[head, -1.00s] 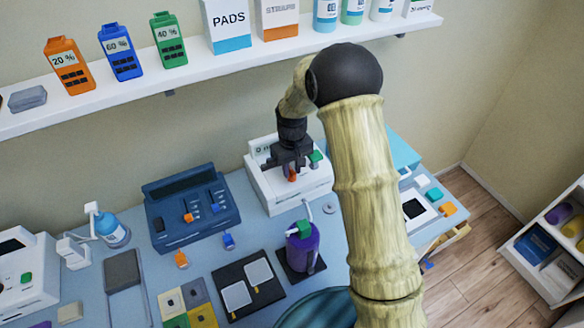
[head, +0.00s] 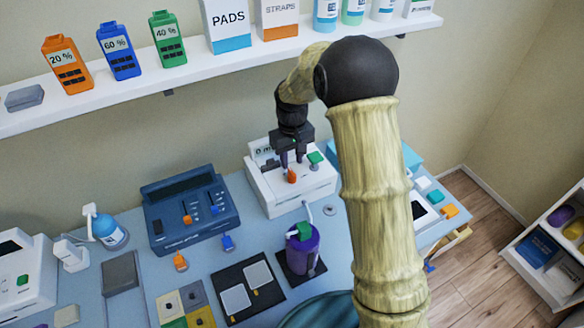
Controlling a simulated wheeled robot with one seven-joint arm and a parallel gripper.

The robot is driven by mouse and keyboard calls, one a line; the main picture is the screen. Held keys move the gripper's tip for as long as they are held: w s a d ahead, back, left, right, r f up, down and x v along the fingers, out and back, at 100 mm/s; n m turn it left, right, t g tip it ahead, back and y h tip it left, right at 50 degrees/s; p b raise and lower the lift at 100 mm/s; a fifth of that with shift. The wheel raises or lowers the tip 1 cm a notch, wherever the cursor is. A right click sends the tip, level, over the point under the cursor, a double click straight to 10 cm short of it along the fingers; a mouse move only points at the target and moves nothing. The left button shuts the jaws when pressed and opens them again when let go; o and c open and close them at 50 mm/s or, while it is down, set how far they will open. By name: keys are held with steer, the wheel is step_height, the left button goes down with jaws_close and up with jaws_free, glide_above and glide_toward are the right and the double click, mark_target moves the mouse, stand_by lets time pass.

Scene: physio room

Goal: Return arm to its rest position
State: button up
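My arm rises from the lower right and bends over the table. My gripper (head: 292,160) points down above the white device (head: 278,196) with a display at the back of the table. Its fingers show dark and apart, with nothing visible between them. An orange knob (head: 292,176) and a green block (head: 315,158) are on the white device, just below and beside the fingers. I cannot see any contact between the fingers and the knob.
The blue table (head: 160,275) also holds a dark blue console (head: 190,211), a purple bottle (head: 302,252) and a black plate with white pads (head: 247,287). A shelf (head: 215,66) with bottles and boxes runs along the wall above. Floor (head: 480,250) is clear at right.

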steer(key=shift+r, duration=1.4)
steer(key=shift+s+d+r, duration=0.15)
steer(key=shift+s+d, duration=0.05)
steer(key=s+d+m+t, duration=0.1)
steer(key=s+d, duration=0.2)
steer(key=s, duration=0.4)
steer(key=s+d+r+m, duration=0.1)
steer(key=s+d+m, duration=0.1)
steer(key=s+d, duration=0.2)
steer(key=s+d+r+m+t, duration=0.1)
steer(key=s+d, duration=0.2)
steer(key=s, duration=0.7)
steer(key=shift+s+d+m+t, duration=0.2)
steer(key=shift+d+m+t, duration=0.1)
steer(key=shift+d+m, duration=0.1)
